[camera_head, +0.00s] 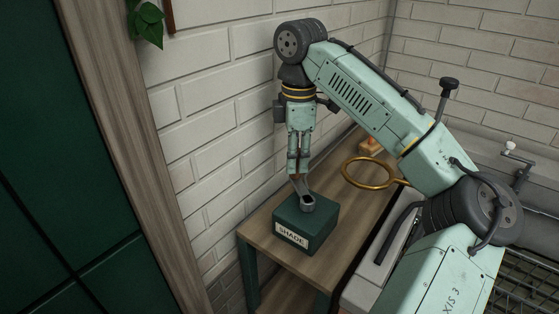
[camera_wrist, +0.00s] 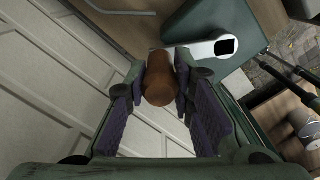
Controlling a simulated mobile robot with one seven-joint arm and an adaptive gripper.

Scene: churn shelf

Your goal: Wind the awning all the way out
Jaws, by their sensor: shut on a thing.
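A green box (camera_head: 307,226) labelled SHADE sits on a wooden table; it also shows in the wrist view (camera_wrist: 205,20). A grey metal crank arm (camera_head: 308,202) is on its top, and that arm runs left in the wrist view (camera_wrist: 215,47) to a brown wooden handle (camera_wrist: 160,82). My gripper (camera_head: 298,168) points down over the box and is shut on the handle, which stands between its purple pads in the wrist view (camera_wrist: 160,95). In the head view the crank arm points up-left from the box, toward the brick wall. The awning is not in view.
The wooden table (camera_head: 272,245) stands against the white brick wall (camera_head: 215,110), which is close on the left. A gold ring (camera_head: 345,172) shows beyond the box, under my arm. A tap (camera_head: 510,150) is at the right. A green plant (camera_head: 147,25) hangs at top left.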

